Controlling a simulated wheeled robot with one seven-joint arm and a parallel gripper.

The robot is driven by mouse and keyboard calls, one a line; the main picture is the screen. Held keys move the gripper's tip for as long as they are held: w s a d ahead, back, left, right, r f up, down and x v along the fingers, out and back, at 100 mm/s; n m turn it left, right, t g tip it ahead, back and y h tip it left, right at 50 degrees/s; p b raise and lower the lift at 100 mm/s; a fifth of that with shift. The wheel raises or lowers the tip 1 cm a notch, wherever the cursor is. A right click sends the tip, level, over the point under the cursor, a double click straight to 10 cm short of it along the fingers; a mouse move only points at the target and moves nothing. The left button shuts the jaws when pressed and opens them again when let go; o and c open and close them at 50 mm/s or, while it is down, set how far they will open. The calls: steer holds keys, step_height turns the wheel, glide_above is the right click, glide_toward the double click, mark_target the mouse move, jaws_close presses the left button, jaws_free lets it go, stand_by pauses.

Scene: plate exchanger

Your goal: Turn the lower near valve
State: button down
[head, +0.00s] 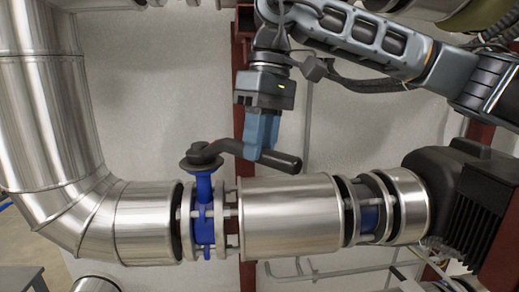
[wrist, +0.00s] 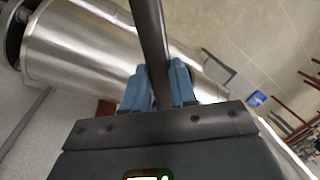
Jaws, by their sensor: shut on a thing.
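The valve has a blue body (head: 204,222) set between flanges in the large silver pipe. Its black lever handle (head: 283,160) runs from the round hub above the body out to the right. My gripper (head: 261,146) reaches down from above, with its blue fingers on the lever between the hub and the thick end grip. In the wrist view, the two blue fingers of my gripper (wrist: 160,90) sit on either side of the dark lever (wrist: 151,38), shut on it. The fingertips are partly hidden.
The silver pipe (head: 290,215) runs just below the lever. A black motor housing (head: 466,195) stands at the right. A dark red post (head: 242,50) and thin grey conduits are behind, against the pale wall. A large pipe elbow (head: 55,120) fills the left.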

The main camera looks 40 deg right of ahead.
steer(key=shift+w+d, duration=0.1)
steer(key=shift+d, duration=0.3)
steer(key=c, duration=0.9)
jaws_free()
